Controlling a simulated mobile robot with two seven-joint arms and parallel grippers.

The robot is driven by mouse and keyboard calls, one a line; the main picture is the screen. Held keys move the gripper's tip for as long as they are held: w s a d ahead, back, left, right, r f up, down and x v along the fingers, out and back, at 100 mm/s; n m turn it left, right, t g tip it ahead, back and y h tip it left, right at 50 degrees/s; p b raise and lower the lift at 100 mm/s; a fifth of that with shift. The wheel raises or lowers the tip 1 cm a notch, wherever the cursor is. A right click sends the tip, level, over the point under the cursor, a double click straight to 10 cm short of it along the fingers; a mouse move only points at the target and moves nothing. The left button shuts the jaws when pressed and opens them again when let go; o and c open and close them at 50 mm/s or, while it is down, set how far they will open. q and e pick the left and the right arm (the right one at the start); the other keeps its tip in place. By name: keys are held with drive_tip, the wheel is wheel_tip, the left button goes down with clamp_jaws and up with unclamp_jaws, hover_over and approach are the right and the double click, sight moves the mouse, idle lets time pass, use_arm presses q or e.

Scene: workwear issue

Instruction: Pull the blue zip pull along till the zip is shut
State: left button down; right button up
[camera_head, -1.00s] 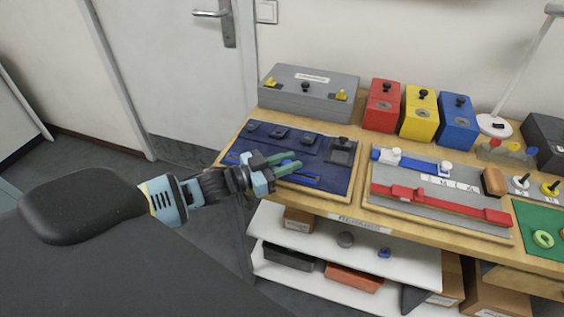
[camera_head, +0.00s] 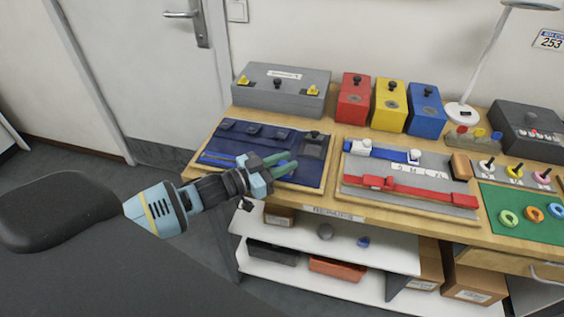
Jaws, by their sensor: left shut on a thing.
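The zip is a bright blue strip (camera_head: 218,158) along the front part of a dark navy panel (camera_head: 243,136) on the left of the bench. My left gripper (camera_head: 287,166), with green fingertips, is over the right part of this zip. It is shut on the blue zip pull, which its fingers hide. Blue zip shows to the left of the fingers. The gripper also covers the zip's right stretch, so I cannot tell how the zip's sides sit there. My right gripper is not in view.
A grey case (camera_head: 281,90) and red (camera_head: 354,98), yellow (camera_head: 390,104) and blue (camera_head: 425,109) boxes stand behind. A grey board (camera_head: 360,165) with a red strap (camera_head: 418,190) lies close on the right. A lamp (camera_head: 462,113) stands at the back. A white shelf (camera_head: 340,252) is below.

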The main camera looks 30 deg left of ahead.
use_arm(q)
drive_tip(key=c, duration=1.6)
unclamp_jaws()
drive_tip(key=shift+d, duration=0.2)
drive_tip(key=o, duration=0.4)
drive_tip(key=shift+d, duration=0.1)
drive_tip(key=shift+c, duration=0.2)
drive_tip(key=shift+s+a+f, duration=0.1)
drive_tip(key=shift+s+a, duration=0.35)
drive_tip(key=shift+s, duration=0.05)
drive_tip(key=shift+v, duration=3.3)
